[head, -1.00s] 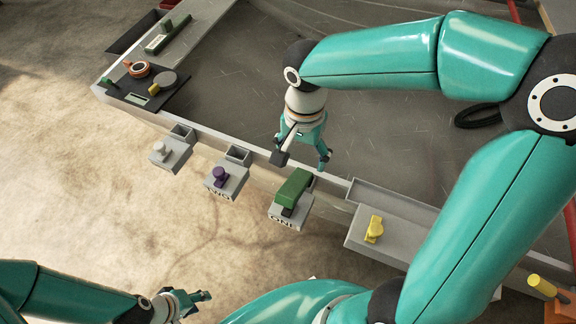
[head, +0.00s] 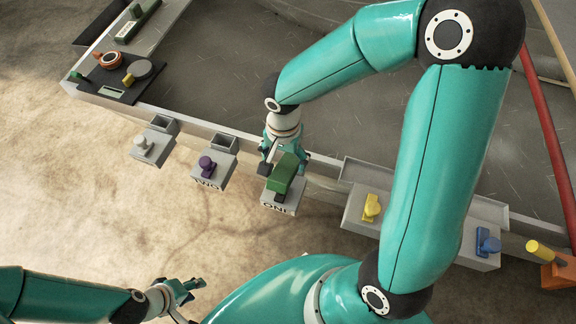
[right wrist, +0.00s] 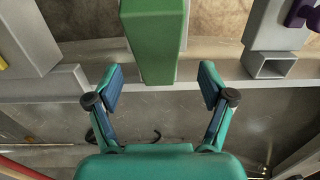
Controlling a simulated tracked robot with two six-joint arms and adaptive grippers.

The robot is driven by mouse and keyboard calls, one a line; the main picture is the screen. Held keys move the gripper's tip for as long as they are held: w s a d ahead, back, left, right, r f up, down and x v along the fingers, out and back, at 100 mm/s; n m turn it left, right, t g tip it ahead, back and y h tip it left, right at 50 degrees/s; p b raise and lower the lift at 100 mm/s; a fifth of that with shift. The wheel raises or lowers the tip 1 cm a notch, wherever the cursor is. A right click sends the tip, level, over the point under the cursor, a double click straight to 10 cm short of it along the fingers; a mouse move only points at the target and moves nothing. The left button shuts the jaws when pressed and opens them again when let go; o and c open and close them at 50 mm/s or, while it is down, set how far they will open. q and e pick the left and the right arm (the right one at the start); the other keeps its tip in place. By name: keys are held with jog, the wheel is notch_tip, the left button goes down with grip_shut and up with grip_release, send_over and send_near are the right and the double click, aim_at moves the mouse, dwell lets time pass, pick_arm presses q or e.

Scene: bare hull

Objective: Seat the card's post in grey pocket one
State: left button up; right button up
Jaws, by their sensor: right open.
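A long green piece, which I take to be the card (head: 286,172), lies over the grey block marked ONE (head: 278,207). Its underside and any post are hidden, so I cannot tell how it sits in the pocket. My right gripper (head: 285,165) is open at the far end of the green piece, with a finger to either side. In the right wrist view the green piece (right wrist: 155,40) reaches between the open fingertips (right wrist: 161,72), with a gap on each side. My left gripper (head: 190,288) is low at the left, far from the blocks; its jaws are unclear.
A yellow piece (head: 371,207) and a blue piece (head: 487,241) sit on a grey ledge to the right. The hull edge runs behind the blocks.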

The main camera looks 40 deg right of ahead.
aim_at(286, 167)
notch_tip(286, 167, down, 5)
jog(key=shift+s+d+b, duration=0.1)
jog(key=shift+d+b, duration=0.05)
jog(key=shift+b, duration=0.15)
jog(key=shift+c, duration=0.3)
grip_shut()
